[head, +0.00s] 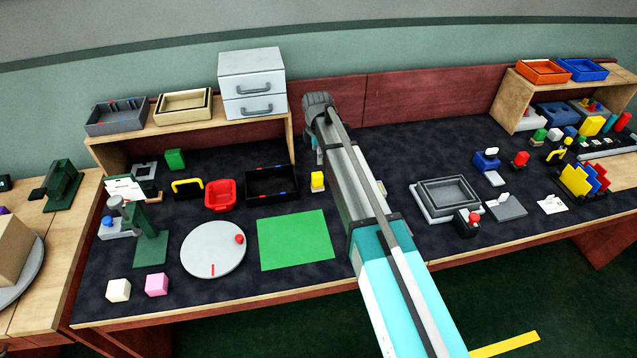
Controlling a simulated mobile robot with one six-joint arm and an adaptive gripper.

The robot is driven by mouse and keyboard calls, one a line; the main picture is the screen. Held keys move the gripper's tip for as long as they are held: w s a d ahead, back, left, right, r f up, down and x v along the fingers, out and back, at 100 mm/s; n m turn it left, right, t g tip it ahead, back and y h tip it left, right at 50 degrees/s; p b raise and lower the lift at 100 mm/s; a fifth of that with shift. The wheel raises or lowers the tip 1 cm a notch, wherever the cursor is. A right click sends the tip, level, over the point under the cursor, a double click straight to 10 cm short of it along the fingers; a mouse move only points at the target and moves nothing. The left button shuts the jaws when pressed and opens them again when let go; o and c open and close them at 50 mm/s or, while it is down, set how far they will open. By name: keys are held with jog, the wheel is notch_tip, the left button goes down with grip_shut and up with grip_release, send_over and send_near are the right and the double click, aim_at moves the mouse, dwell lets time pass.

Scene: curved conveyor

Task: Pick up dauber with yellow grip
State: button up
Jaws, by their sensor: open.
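A black block with a yellow arched handle (187,185) lies further left, beside the red bin. From this view I cannot tell for sure which is the dauber with yellow grip. My gripper (319,156) points down just above and behind the small yellow piece, apart from it, as far as I can see. It is open and empty, and largely hidden by my arm.
A black tray (249,184), red bin (220,208), green sheet (262,246) and white turntable (190,262) lie left of my arm. A grey tray (420,206) lies right. A wooden shelf (205,125) with drawers (252,68) stands behind. Another yellow-handled piece (556,152) is far right.

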aim_at(317, 174)
jog(key=shift+f, duration=0.1)
dwell(0.3)
notch_tip(317, 174, down, 8)
jog(key=b, duration=0.8)
jog(key=shift+f+b, duration=0.25)
jog(key=shift+b, duration=0.05)
jog(key=shift+f+b, duration=2.6)
jog(key=shift+s, duration=0.1)
grip_shut()
jog(key=shift+r, duration=0.25)
